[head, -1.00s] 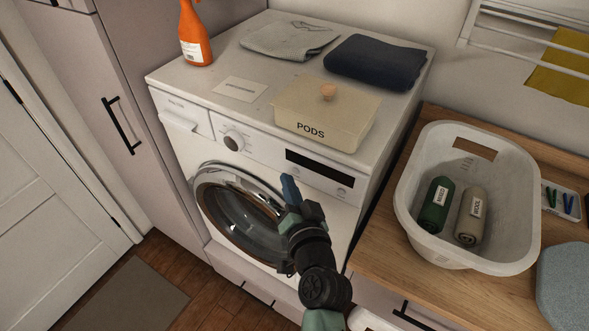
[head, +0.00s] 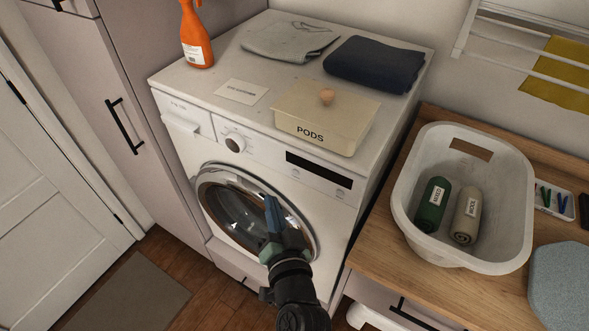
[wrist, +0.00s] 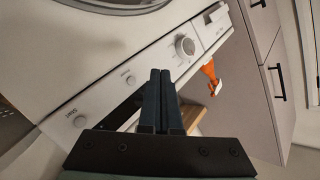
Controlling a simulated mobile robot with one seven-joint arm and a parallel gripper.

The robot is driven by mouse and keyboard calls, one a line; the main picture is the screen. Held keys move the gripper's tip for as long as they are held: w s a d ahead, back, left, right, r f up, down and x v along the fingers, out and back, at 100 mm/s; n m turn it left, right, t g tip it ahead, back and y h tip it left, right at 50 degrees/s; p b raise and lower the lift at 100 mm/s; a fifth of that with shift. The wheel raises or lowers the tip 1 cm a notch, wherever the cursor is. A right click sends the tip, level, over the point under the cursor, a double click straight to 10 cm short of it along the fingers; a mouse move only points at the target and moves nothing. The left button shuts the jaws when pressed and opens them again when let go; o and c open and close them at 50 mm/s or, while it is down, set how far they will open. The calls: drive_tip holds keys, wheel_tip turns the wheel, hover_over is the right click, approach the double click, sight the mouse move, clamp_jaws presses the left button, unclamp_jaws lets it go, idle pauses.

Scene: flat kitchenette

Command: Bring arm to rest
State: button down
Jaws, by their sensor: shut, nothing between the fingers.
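My gripper (head: 272,212) is in front of the washing machine (head: 345,212), over its round door in the head view. Its two dark blue fingers are together and hold nothing. In the wrist view the shut fingers (wrist: 159,100) point toward the machine's control panel (wrist: 150,75), with its knob (wrist: 185,46) just beyond them to the right. The arm covers the lower right part of the round door (head: 228,208), which looks closed.
On the machine stand a PODS box (head: 325,118), an orange spray bottle (head: 195,38), a card (head: 240,92), a grey cloth (head: 290,38) and a navy towel (head: 375,62). A white basket (head: 508,190) with two rolled towels stands on the wooden counter (head: 395,245) at right.

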idle(0.4)
drive_tip(key=w+a+r+n+t, duration=0.1)
drive_tip(key=w+r+n+t, duration=0.1)
drive_tip(key=r, duration=1.2)
drive_tip(key=w+r+n+t, duration=0.1)
drive_tip(key=r+n+t, duration=0.15)
drive_tip(key=r, duration=1.15)
drive_tip(key=s+r+t+h, duration=0.1)
drive_tip(key=s+r+t, duration=0.1)
drive_tip(key=s+r, duration=0.3)
drive_tip(key=s+d+r+t, duration=0.1)
drive_tip(key=s+r, duration=0.3)
drive_tip(key=r, duration=0.8)
drive_tip(key=s+d+r+n+t+h, duration=0.1)
drive_tip(key=s+r+t, duration=0.2)
drive_tip(key=r, duration=0.6)
drive_tip(key=s, duration=0.2)
drive_tip(key=shift+s+t+h, duration=0.3)
drive_tip(key=shift+t, duration=0.05)
